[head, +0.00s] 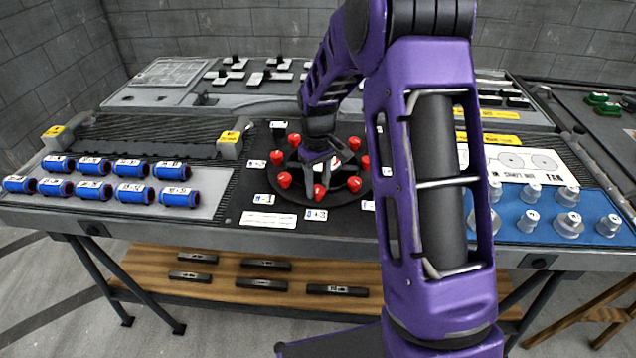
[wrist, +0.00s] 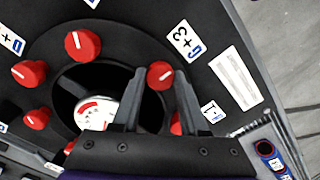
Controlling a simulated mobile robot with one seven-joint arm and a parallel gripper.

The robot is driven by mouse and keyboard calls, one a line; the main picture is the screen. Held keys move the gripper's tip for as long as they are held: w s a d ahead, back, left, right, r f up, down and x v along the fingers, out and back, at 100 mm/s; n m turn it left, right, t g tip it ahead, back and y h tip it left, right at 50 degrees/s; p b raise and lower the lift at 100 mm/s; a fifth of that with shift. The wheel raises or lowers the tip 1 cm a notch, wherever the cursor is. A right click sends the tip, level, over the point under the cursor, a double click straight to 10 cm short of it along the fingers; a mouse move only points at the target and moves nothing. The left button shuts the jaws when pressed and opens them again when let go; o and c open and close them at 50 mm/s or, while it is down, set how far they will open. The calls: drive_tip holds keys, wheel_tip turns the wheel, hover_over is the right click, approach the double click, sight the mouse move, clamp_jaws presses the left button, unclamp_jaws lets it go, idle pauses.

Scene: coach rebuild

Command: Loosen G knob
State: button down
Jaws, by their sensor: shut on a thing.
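A ring of red knobs with white pointer lines sits on a round black plate (head: 300,192) around a white-and-red dial (wrist: 97,110). My gripper (head: 318,172) reaches down at the front of this ring. Its fingers (wrist: 160,82) stand on either side of one red knob (wrist: 160,75) and are shut on it. That knob also shows in the head view (head: 320,191). The label closest to it, reading like "G +3" (wrist: 186,40), lies just outside the ring. The fingers partly hide the neighbouring knob (wrist: 176,124).
Blue cylinders (head: 130,190) lie in rows on the left of the bench. Silver pieces (head: 529,221) stand on a blue mat at the right. Another red knob (wrist: 82,44) stands clear of the fingers. My arm hides part of the bench.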

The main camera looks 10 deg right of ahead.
sight(317, 188)
drive_tip(key=shift+n, duration=0.5)
drive_tip(key=shift+c, duration=2.2)
unclamp_jaws()
wheel_tip(317, 188, up, 18)
drive_tip(key=p, duration=0.2)
drive_tip(key=shift+f, duration=0.25)
drive_tip(key=shift+a, duration=0.1)
